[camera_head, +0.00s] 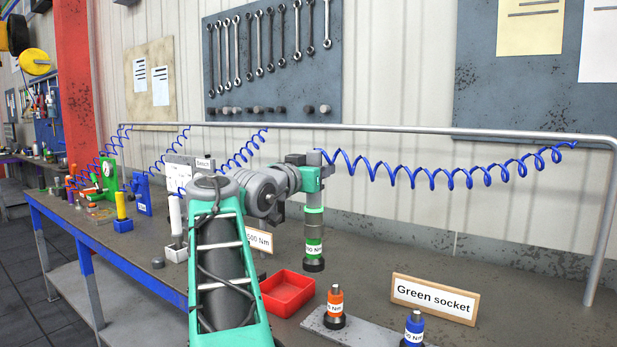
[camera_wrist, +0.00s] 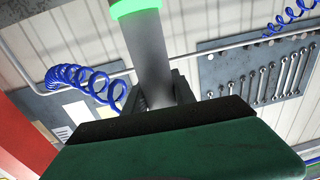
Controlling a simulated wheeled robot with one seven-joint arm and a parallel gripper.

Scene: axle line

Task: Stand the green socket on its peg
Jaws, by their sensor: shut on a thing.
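My gripper (camera_head: 313,172) is shut on a grey, upright shaft with a bright green ring (camera_head: 314,210). The shaft also shows between the jaws in the wrist view (camera_wrist: 151,58), with the ring above it. At the shaft's lower end is the green socket (camera_head: 314,247), with a white label and a dark foot. It hangs upright above the bench, behind and left of the grey plate (camera_head: 368,335). An orange socket (camera_head: 335,303) and a blue socket (camera_head: 414,325) stand on that plate. I cannot make out a bare peg.
A red tray (camera_head: 287,292) lies on the bench left of the plate. A sign reading "Green socket" (camera_head: 435,298) stands behind the plate. A grey rail (camera_head: 400,129) with blue coiled hoses (camera_head: 450,180) runs along the back. The bench right of the sign is clear.

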